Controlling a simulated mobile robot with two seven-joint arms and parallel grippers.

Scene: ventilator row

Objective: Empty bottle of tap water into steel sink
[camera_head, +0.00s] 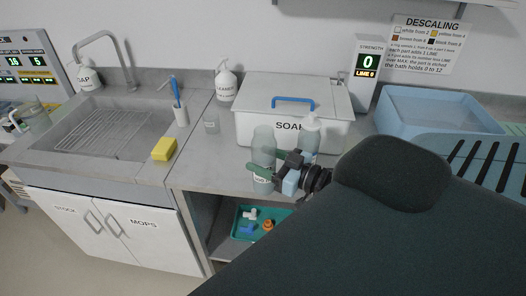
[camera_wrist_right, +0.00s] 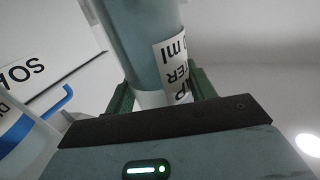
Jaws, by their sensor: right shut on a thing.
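My right gripper (camera_head: 260,158) is shut on a clear grey-blue bottle (camera_head: 264,139), held about upright over the front of the counter. I cannot tell whether its base touches the counter. In the right wrist view the bottle (camera_wrist_right: 140,40) stands between the green fingers (camera_wrist_right: 163,92), and its white label reads partly "TER" and "ml". The steel sink (camera_head: 68,127) is at the left, with a wire rack in its basin and a curved tap (camera_head: 100,36) behind. The bottle is well to the right of the sink. My left gripper is not in view.
A yellow sponge (camera_head: 164,149) and a cup with a blue brush (camera_head: 181,117) stand at the sink's right edge.

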